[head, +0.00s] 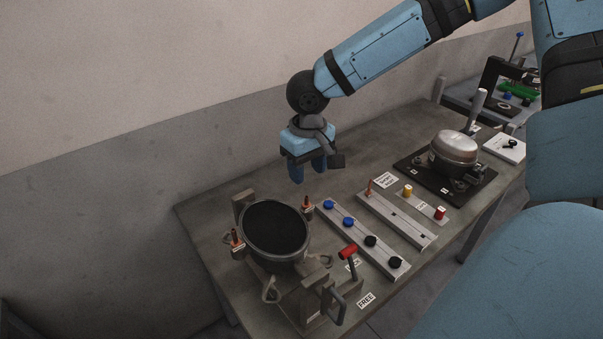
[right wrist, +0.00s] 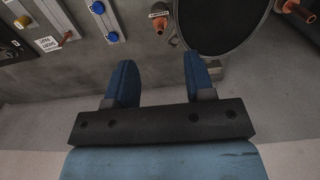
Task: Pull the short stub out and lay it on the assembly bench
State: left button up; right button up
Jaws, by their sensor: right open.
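My right gripper (head: 308,173) is open and empty, above the bench behind the round dark-topped compressor (head: 274,228). In the right wrist view its two blue fingers (right wrist: 158,66) stand apart with only bench and floor between them. The assembly bench (head: 225,205) is grey. My left gripper is out of view.
A rail with blue and black caps (head: 345,220) lies right of the compressor. A red-handled tool (head: 347,252) stands in front. A silver dome unit (head: 455,149) sits on a black plate at the right. A label reading FREE (head: 366,300) marks a bare patch near the front edge.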

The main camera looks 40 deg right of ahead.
aim_at(307, 197)
jog(key=shift+f+b, duration=0.6)
jog(key=shift+f, duration=0.1)
notch_tip(307, 197, down, 7)
jog(key=b, duration=0.5)
jog(key=shift+r, duration=0.15)
jog(key=shift+w+f+b, duration=0.1)
jog(key=shift+f+b, duration=0.4)
grip_shut()
